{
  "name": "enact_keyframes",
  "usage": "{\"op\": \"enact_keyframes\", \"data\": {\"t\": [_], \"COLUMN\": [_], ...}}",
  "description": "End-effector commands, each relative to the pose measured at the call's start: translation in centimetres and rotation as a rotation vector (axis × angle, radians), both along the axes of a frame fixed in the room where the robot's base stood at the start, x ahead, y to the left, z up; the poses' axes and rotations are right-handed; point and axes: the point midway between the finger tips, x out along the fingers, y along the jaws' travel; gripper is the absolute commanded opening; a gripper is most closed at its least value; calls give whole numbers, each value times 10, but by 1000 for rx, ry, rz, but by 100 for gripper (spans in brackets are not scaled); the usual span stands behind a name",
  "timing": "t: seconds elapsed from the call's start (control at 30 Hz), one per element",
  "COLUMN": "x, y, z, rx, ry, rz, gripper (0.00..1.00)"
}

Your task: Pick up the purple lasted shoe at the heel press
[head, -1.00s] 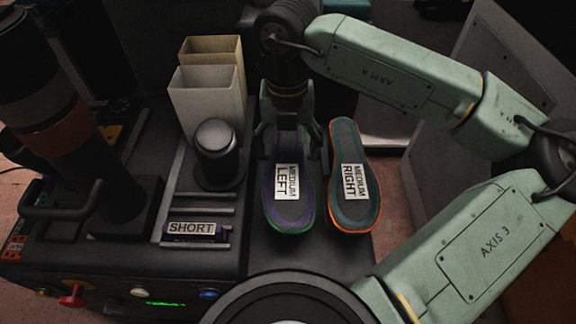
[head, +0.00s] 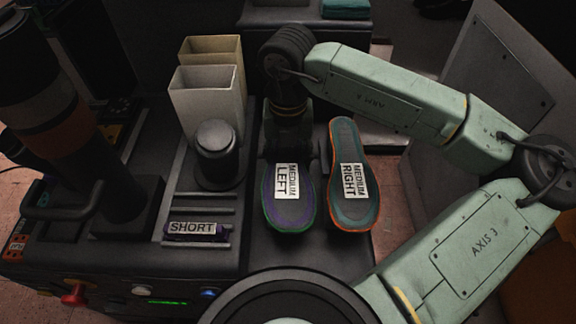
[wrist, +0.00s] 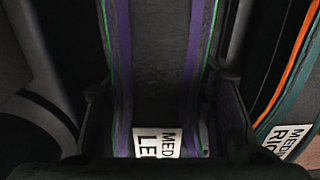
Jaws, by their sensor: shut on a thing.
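The purple shoe (head: 289,213) lies sole up, with a green edge line and a white label reading MEDIUM LEFT. My gripper (head: 290,148) is at its far, narrow end in the head view, with the wrist above hiding that end. In the wrist view the purple sides (wrist: 124,70) run between my fingers, one on each side, and my gripper (wrist: 165,118) is shut on the shoe. I cannot tell whether the shoe is clear of the surface.
A teal shoe (head: 354,215) with an orange edge, labelled MEDIUM RIGHT, lies close on the right. To the left are a black cylinder (head: 216,150), two open bins (head: 207,98) and a rack with a purple piece labelled SHORT (head: 197,239). A dark column stands far left.

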Motion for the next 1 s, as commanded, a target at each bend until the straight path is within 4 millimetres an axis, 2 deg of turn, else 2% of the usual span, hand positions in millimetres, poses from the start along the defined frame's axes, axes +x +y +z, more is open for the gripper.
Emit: {"op": "enact_keyframes", "data": {"t": [0.07,0.5,0.77,0.87,1.0], "x": [0,0,1,1,1], "y": [0,0,0,0,0], "z": [0,1,4,14,39], "rx": [1,1,0,0,-1], "ry": [0,-1,-2,-3,-4], "rz": [0,0,0,-1,-1], "gripper": [39,11,11,11,11]}}
